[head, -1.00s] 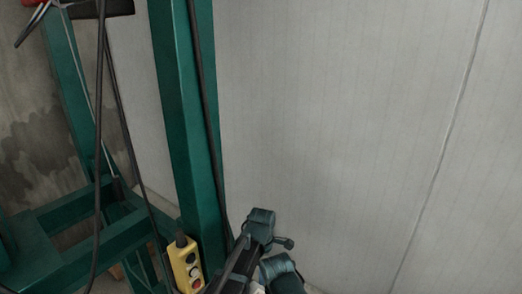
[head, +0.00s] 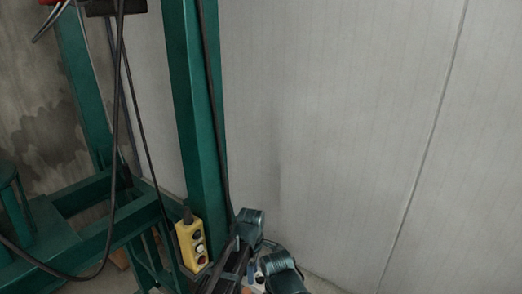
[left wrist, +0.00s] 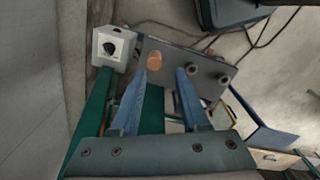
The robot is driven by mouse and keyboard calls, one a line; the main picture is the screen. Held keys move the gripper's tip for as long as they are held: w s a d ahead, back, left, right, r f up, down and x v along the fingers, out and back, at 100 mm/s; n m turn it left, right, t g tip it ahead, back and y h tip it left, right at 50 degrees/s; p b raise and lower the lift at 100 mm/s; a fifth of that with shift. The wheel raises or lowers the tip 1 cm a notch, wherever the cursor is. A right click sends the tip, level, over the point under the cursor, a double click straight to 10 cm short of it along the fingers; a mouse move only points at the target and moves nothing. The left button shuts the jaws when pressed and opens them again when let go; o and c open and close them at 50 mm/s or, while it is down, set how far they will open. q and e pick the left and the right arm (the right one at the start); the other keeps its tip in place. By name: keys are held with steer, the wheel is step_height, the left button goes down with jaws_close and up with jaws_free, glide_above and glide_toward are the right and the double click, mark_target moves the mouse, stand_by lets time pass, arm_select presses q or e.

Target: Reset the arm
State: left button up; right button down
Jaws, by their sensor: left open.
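My left gripper (left wrist: 160,95) is open in the left wrist view, its two blue-grey fingers spread apart with nothing held between them. Beyond the fingers is a grey metal plate (left wrist: 180,62) with an orange-brown round piece (left wrist: 154,61) and dark knobs. I cannot tell how far the fingertips are from the plate. In the head view I cannot clearly make out the gripper's fingers. My right gripper is not in view.
A green steel frame (head: 203,130) stands left of centre in the head view, with a yellow button pendant (head: 191,244) near its foot. Black cables hang around it. Dark teal motor-like parts show at the bottom. A pale panel wall (head: 340,130) fills the right. A dial box (left wrist: 112,48) shows in the wrist view.

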arm_select(q)
steer(key=s+a+m, duration=1)
steer(key=a+m, duration=0.4)
steer(key=m, duration=0.1)
steer(key=s+d+f+m+b, duration=0.2)
steer(key=d+f+b, duration=0.3)
steer(key=f+b, duration=0.2)
steer(key=s+d+f+m+y+b, duration=0.1)
steer(key=s+d+f+m+b, duration=0.1)
steer(key=d+f+b, duration=0.3)
step_height(320, 180, down, 2)
steer(key=shift+s+d+f+b, duration=0.25)
steer(key=shift+s+b, duration=0.5)
steer(key=shift+b, duration=0.5)
steer(key=shift+c, duration=0.3)
